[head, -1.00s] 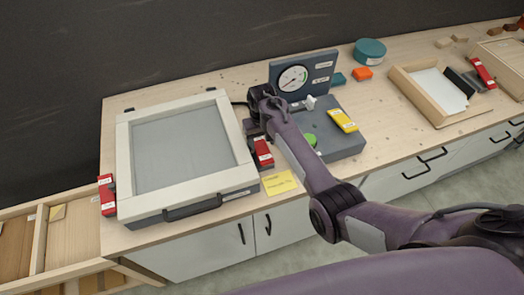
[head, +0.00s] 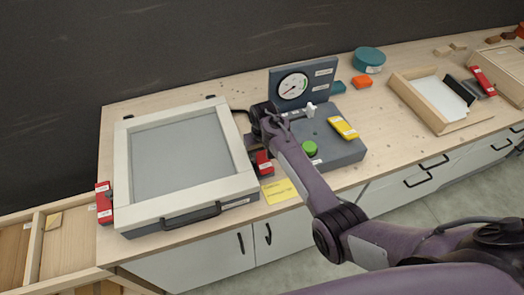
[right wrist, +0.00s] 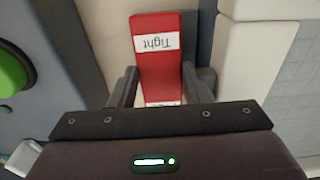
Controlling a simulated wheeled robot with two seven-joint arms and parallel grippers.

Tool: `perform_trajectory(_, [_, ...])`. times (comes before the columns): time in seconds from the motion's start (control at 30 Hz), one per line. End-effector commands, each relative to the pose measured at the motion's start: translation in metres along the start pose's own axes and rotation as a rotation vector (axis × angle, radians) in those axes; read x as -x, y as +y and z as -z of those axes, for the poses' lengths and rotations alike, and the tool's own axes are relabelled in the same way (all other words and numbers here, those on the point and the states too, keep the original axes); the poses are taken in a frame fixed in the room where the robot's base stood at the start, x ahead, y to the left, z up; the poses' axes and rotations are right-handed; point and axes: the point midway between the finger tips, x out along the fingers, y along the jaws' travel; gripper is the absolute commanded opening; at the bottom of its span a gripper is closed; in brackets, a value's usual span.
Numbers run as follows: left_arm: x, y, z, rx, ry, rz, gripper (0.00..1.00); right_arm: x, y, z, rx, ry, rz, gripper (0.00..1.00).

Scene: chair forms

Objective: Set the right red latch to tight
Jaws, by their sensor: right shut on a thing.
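The right red latch (head: 264,164) sits at the right side of the framed screen press (head: 235,150). My right gripper (head: 255,143) reaches down over it and hides its rear part in the head view. In the right wrist view the red latch (right wrist: 156,65) lies between the two fingers of my right gripper (right wrist: 160,88), which is shut on it. A white "Tight" label shows upside down on its red face, and a second label is partly hidden by the gripper body. My left gripper is not in view.
Another red latch (head: 104,203) is at the press's left side. A grey unit with a dial gauge (head: 292,86), green button (head: 309,148) and yellow switch (head: 343,128) stands close on the right. A yellow note (head: 279,191) lies at the front edge.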

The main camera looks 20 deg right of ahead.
Motion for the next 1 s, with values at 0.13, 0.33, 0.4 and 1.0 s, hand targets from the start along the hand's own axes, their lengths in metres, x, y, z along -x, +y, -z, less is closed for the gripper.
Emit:
perform_trajectory(0.13, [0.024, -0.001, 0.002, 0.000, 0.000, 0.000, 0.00, 0.003, 0.001, -0.006, -0.001, 0.097, -0.002, 0.21])
perform_trajectory(0.33, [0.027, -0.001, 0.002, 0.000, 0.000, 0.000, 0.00, -0.001, 0.000, -0.007, 0.000, 0.161, -0.001, 0.21])
perform_trajectory(0.4, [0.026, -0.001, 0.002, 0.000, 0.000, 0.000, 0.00, -0.001, 0.000, -0.007, 0.000, 0.163, 0.000, 0.21])
perform_trajectory(1.0, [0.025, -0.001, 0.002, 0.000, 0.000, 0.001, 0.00, 0.003, 0.000, -0.007, 0.000, 0.162, 0.000, 0.53])
